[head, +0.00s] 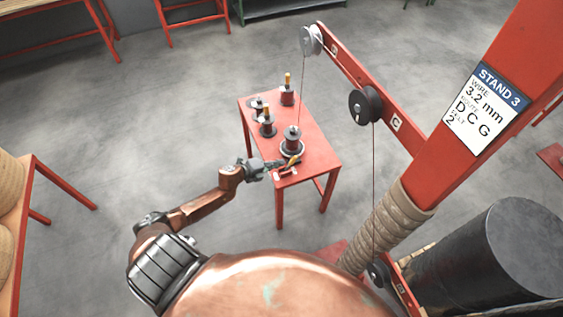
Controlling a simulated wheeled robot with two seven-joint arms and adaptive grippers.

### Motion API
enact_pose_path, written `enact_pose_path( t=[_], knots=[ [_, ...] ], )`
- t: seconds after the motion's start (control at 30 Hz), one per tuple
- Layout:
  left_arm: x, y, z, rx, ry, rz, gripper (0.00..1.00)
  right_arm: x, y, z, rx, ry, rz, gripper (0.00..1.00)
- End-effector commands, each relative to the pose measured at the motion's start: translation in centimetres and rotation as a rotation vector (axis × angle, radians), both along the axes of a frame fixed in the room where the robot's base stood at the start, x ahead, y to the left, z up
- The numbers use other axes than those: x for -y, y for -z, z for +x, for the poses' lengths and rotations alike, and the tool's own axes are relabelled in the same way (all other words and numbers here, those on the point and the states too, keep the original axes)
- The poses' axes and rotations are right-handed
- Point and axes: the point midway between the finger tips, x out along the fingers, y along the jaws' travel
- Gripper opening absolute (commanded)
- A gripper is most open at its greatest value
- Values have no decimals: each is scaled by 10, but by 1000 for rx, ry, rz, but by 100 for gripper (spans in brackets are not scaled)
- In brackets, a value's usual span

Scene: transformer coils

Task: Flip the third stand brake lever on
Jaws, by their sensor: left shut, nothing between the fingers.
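The stand's red post carries a sign reading STAND 3 (486,108) at the right. A red table (316,143) stands in the middle of the head view. Near its front edge is a small red bracket (285,173) with what looks like a lever with an orange-yellow handle (293,160). My left gripper (276,164) is shut and empty, right by this bracket and handle; I cannot tell whether it touches them. The lever's exact position is too small to tell. My right gripper is not in view.
Several spools and spindles stand on the table, one spool (292,138) just behind the lever. A wire hangs from a pulley (310,40) above it. A dark drum (510,262) is at the lower right. The floor left of the table is clear.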

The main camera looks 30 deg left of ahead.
Motion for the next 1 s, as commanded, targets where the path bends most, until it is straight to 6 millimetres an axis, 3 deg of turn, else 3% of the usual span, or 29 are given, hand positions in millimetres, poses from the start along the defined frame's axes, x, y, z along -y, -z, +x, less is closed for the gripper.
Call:
enact_pose_path(
  t=[0.2, 0.4, 1.0],
  knots=[
    [-21, -24, -45, 0, -8, 2, 0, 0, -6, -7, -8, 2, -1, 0],
    [-30, -37, -68, 0, -10, 0, 0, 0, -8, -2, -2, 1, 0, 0],
    [-30, -41, -72, 1, -7, -1, 0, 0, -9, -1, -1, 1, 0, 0]
  ],
)
